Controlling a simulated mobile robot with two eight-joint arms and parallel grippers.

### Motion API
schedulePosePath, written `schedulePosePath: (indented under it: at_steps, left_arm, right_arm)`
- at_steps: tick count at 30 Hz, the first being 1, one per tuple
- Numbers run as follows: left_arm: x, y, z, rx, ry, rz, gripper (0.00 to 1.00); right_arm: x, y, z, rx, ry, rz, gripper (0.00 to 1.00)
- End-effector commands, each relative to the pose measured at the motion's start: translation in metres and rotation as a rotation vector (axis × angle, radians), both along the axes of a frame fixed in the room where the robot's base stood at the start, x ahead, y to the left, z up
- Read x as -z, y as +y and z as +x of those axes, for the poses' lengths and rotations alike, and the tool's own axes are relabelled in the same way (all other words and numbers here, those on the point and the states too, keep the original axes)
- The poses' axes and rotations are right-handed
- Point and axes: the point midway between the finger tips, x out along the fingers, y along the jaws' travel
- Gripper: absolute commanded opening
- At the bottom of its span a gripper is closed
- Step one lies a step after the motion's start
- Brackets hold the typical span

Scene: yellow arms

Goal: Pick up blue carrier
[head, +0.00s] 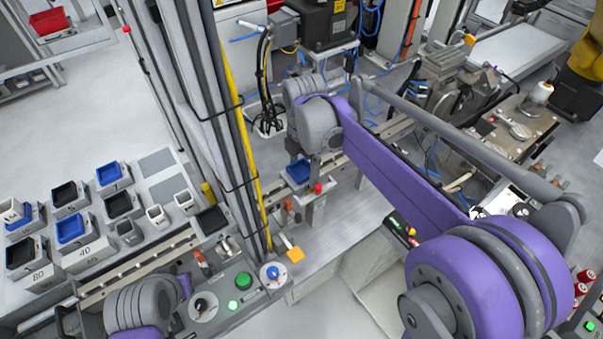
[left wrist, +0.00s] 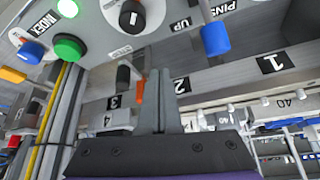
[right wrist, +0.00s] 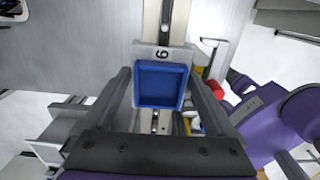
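A blue carrier (head: 299,170), an open square tray, sits on a small mount on a rail in the middle of the head view. It also shows in the right wrist view (right wrist: 161,84), below a plate marked with a digit. My right gripper (right wrist: 161,78) is open, with one finger on each side of the carrier in that view. Whether the fingers touch it, or how far above it they are, I cannot tell. My left gripper (left wrist: 158,90) has its fingers together and looks empty, near a control panel (left wrist: 95,25). In the head view its fingers are hidden.
Other blue trays (head: 108,173) and black trays (head: 121,204) stand on numbered blocks at the left. A yellow-striped column (head: 244,150) rises left of the right gripper. A red knob (right wrist: 217,89) and a yellow part (right wrist: 198,72) sit beside the right finger.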

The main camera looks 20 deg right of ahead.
Motion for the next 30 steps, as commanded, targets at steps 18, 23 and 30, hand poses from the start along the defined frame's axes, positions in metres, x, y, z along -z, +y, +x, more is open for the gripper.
schedulePosePath:
  at_steps: [18, 23, 30]
  left_arm:
    - [0.000, 0.000, 0.000, 0.000, 0.000, 0.000, 0.00]
    - [0.000, 0.000, 0.000, 0.000, 0.000, 0.000, 0.00]
    - [-0.002, 0.000, 0.001, 0.000, -0.002, 0.000, 0.00]
  right_arm:
    - [-0.001, 0.000, 0.000, 0.000, 0.000, 0.000, 0.10]
    - [-0.005, 0.000, 0.000, 0.000, 0.000, 0.000, 0.10]
    - [-0.036, 0.000, 0.000, 0.000, -0.001, 0.000, 0.10]
